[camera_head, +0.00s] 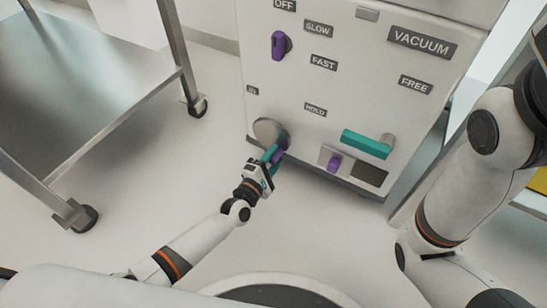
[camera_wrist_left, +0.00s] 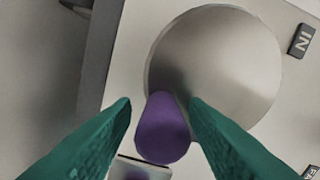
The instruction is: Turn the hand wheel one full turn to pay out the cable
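The hand wheel (camera_head: 268,128) is a grey metal disc low on the left of the white cabinet's front; it fills the upper middle of the left wrist view (camera_wrist_left: 215,60). Its purple handle (camera_wrist_left: 162,130) stands out from the disc near its lower left edge. My left gripper (camera_head: 272,156) is at the wheel, its teal fingers on either side of the purple handle. A gap shows left of the handle; the right finger is very close to it, and I cannot tell whether it touches. My right arm shows at the right, but its gripper is not in view.
The cabinet (camera_head: 225,60) carries a purple switch (camera_head: 278,45), a teal lever (camera_head: 366,144) between HOLD and FREE, and a small purple knob (camera_head: 334,163) beside a dark window (camera_head: 369,174). A metal cart (camera_head: 80,80) stands at the left. The floor between is clear.

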